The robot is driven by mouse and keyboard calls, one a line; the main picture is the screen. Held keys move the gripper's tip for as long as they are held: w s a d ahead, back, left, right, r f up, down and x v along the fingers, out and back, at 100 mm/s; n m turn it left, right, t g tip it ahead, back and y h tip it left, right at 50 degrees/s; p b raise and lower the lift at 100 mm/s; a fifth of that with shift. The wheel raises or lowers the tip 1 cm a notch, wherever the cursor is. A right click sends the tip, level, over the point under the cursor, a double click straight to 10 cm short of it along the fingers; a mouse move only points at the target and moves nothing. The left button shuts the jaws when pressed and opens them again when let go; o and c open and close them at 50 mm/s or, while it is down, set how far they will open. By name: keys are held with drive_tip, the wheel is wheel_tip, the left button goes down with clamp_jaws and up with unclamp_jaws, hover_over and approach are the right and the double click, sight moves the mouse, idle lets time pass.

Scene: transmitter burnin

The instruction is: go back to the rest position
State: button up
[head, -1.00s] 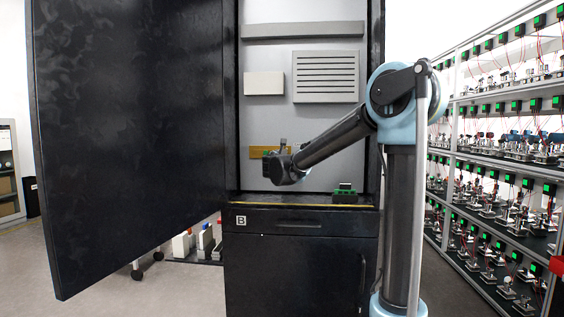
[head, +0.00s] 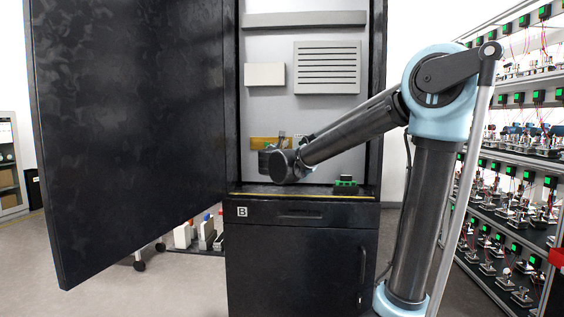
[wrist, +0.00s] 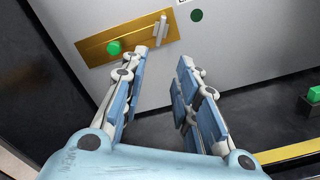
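My gripper (wrist: 166,66) is open in the wrist view, with nothing between its blue-padded fingers. Its fingertips point at the cabinet's grey back panel (wrist: 235,50), close to a brass plate (wrist: 98,45). The plate carries a green round knob (wrist: 114,47) and a small metal lever (wrist: 161,31). In the head view my arm reaches from the right into the open black cabinet (head: 300,262). There the arm's end link hides most of the gripper. The brass plate (head: 266,142) shows just above the arm's end.
A small black block with a green top (head: 345,183) stands on the cabinet's ledge; the wrist view also shows it (wrist: 313,97). The big black door (head: 130,130) stands open at left. Racks of small devices (head: 520,150) line the right. Floor shows at lower left.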

drive_tip(key=s+d+f+m+g+h, duration=0.25)
drive_tip(key=s+d+f+m, duration=0.2)
drive_tip(key=d, duration=0.45)
drive_tip(key=s+d+f+m+g+h, duration=0.1)
drive_tip(key=s+d+f+m+g, duration=0.35)
drive_tip(key=d, duration=0.45)
drive_tip(key=s+d+f+m+g+h, duration=0.1)
drive_tip(key=s+d+f+m+h, duration=0.1)
drive_tip(key=s+d+f+m, duration=0.5)
drive_tip(key=s+d+f+m+g+y, duration=0.2)
drive_tip(key=s+f+m, duration=0.4)
drive_tip(key=s+f, duration=0.4)
drive_tip(key=s+d+f+m+g+y, duration=0.2)
drive_tip(key=s+f+m+g+y, duration=0.2)
drive_tip(key=s, duration=1)
wheel_tip(320, 180, down, 6)
drive_tip(key=m+g, duration=0.1)
drive_tip(key=m, duration=0.2)
drive_tip(key=shift+s+r+g, duration=0.15)
drive_tip(key=shift+s+g, duration=0.25)
drive_tip(key=shift+w, duration=0.1)
